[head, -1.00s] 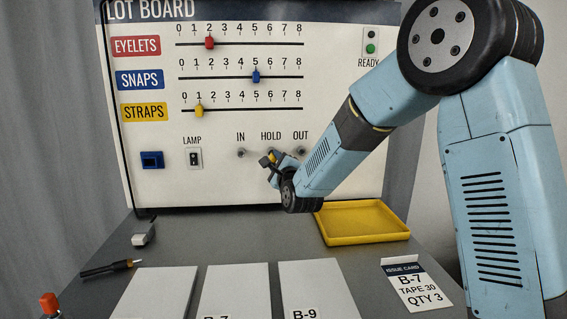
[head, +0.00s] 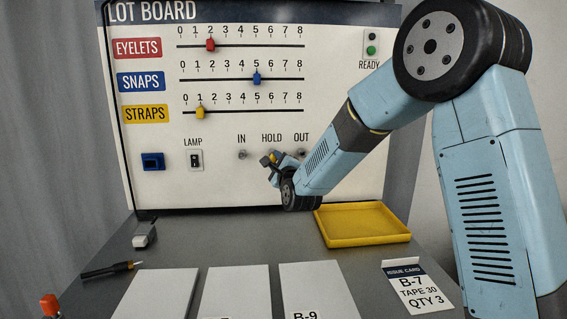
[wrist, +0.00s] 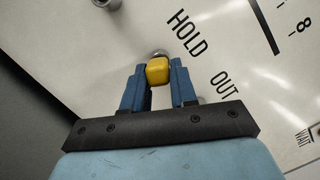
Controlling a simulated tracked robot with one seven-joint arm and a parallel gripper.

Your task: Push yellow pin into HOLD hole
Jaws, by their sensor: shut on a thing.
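The yellow pin (wrist: 158,72) is between the two blue fingers of my gripper (wrist: 159,80) in the wrist view. It is right in front of a metal hole fitting beside the HOLD label (wrist: 188,34). How deep the pin sits in the fitting cannot be told. In the head view my gripper (head: 272,162) is at the board (head: 230,183) under the HOLD label, and a little yellow shows at its tip. The HOLD hole is hidden behind it. The IN hole (head: 242,155) and the OUT hole (head: 301,153) show on either side.
A yellow tray (head: 362,240) stands on the bench below my arm. White cards, an issue card (head: 416,285), a dark pen-like tool (head: 110,270) and a small white block (head: 144,237) lie on the bench. Sliders and a lamp switch (head: 195,159) are on the board.

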